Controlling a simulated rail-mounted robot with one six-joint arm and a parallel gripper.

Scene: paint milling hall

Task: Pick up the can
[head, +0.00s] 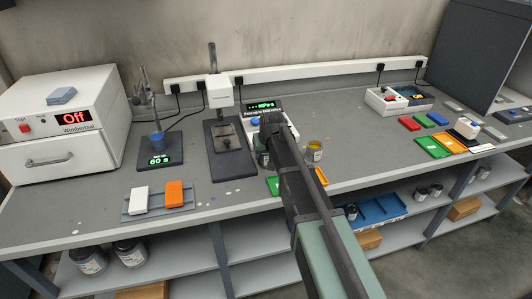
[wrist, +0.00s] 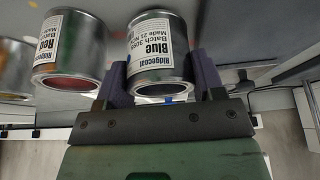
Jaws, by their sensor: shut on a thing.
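My gripper (wrist: 162,76) is shut on a grey metal can labelled Blue (wrist: 152,50), with one dark finger on each side of it. The can's label reads upside down in the wrist view. In the head view my gripper (head: 272,128) is over the middle of the bench, and my arm hides much of what is around it. A second can, labelled Red (wrist: 68,48), stands beside the held can in the wrist view, with red at its round end. I cannot tell whether the held can touches the bench.
A yellow can (head: 315,151) stands to the right of my gripper on the grey bench (head: 215,215). A stand instrument (head: 225,125) is close on the left. Coloured trays (head: 433,147) lie farther right.

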